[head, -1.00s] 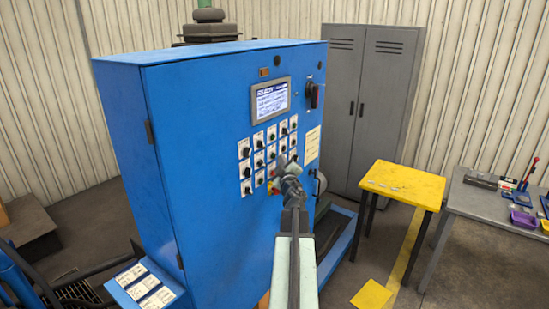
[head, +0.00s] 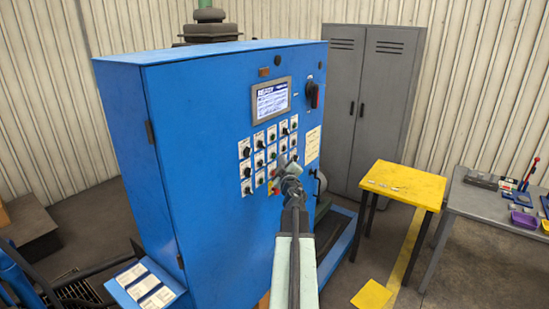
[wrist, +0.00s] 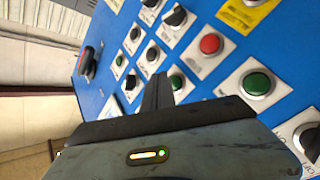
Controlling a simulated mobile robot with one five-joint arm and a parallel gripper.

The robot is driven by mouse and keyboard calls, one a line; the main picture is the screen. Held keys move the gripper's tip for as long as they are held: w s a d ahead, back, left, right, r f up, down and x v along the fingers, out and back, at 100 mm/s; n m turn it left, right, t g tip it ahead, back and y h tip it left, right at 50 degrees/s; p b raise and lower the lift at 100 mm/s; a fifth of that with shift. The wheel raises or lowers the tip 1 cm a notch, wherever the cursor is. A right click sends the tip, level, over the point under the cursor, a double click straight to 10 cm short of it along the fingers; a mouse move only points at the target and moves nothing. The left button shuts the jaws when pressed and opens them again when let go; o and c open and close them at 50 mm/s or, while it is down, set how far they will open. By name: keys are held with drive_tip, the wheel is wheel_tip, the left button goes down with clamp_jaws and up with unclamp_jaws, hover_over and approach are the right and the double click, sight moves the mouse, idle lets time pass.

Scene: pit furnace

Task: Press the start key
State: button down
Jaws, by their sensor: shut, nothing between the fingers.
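The blue control cabinet (head: 215,240) carries a panel of switches and push buttons below a lit screen (head: 271,100). My gripper (head: 283,162) is shut and empty, in front of the lower right part of this panel. In the wrist view my shut fingers (wrist: 157,88) point at the panel, beside a green button (wrist: 176,82) that they partly cover. A larger green button (wrist: 257,84) lies to their right, with a red button (wrist: 210,43) above and between. The button labels are too small to read, so I cannot tell which is the start key. Contact cannot be told.
Black rotary switches (wrist: 174,16) sit close around the buttons. A red-and-black main switch (head: 315,95) is at the panel's upper right. A yellow table (head: 405,180) and a grey workbench (head: 485,203) stand to the right. A grey locker (head: 372,95) stands behind.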

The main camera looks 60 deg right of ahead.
idle(0.3)
drive_tip(key=shift+w, duration=0.4)
drive_tip(key=shift+w, duration=0.4)
idle(0.5)
idle(0.3)
drive_tip(key=shift+s, duration=0.8)
drive_tip(key=shift+s, duration=0.1)
drive_tip(key=s, duration=0.4)
drive_tip(key=shift+s, duration=0.4)
drive_tip(key=shift+a, duration=0.1)
